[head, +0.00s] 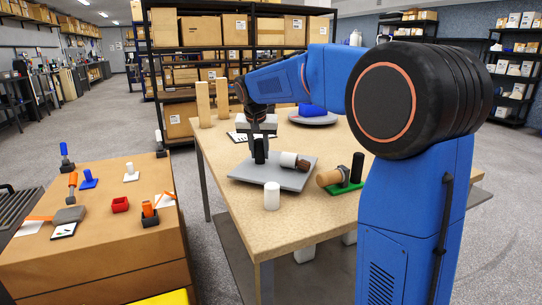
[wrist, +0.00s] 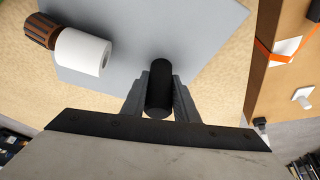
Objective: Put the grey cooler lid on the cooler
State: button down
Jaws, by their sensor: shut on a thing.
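My gripper (head: 260,134) points down and is shut on a black cylinder (head: 260,150) over a flat grey slab (head: 243,172). In the wrist view the black cylinder (wrist: 159,88) sits between the fingers, with the grey slab (wrist: 190,35) behind it. I cannot tell whether the cylinder is fixed to the slab. A white roll with a brown ribbed end (head: 295,160) lies on the slab beside the gripper; it also shows in the wrist view (wrist: 80,52). I cannot identify a cooler. I cannot tell whether the grey slab is the lid.
A white cylinder (head: 272,196) stands at the table's near edge. A green plate (head: 346,187) with a black cylinder and a tan piece lies to the right. Two wooden posts (head: 203,104) and a blue item (head: 312,111) are farther back. A wooden cabinet (head: 100,258) with small items stands left.

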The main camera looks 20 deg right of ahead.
aim_at(271, 160)
jog(key=shift+d+f, duration=0.1)
jog(key=shift+f, duration=0.35)
jog(key=shift+d, duration=1.9)
jog(key=shift+d+f, duration=0.15)
jog(key=shift+f, duration=0.5)
jog(key=c, duration=1.4)
grip_release()
